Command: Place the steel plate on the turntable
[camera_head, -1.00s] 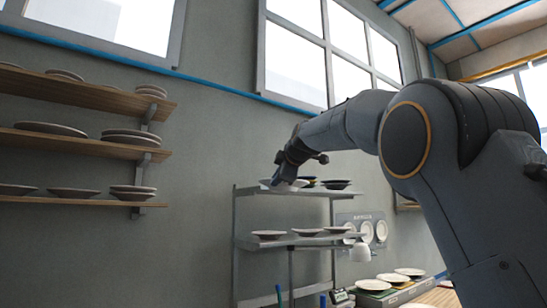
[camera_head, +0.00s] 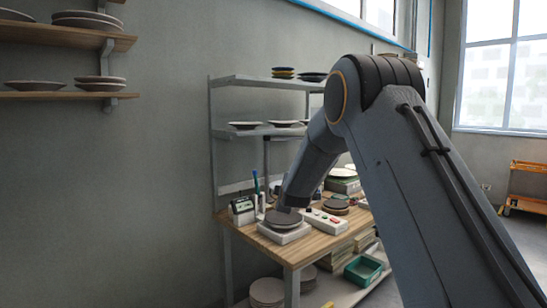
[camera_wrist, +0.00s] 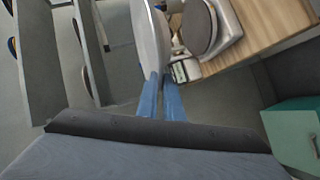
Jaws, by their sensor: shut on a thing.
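In the wrist view my gripper (camera_wrist: 161,78) is shut on the rim of a pale grey steel plate (camera_wrist: 149,36), which shows tilted and nearly edge-on. The turntable, a dark round disc on a white base, shows just right of the plate in the wrist view (camera_wrist: 199,28). In the head view the turntable (camera_head: 283,221) sits at the front left corner of the wooden workbench. My gripper (camera_head: 287,206) is low beside or above it there. The held plate is hard to make out in the head view, and I cannot tell its gap to the turntable.
The workbench (camera_head: 320,243) also holds a white control box (camera_head: 325,221), a small meter (camera_head: 242,211) and a dark round stack (camera_head: 336,204). A rack shelf (camera_head: 262,131) with plates stands behind. A green bin (camera_head: 364,270) and stacked plates (camera_head: 267,292) are below.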

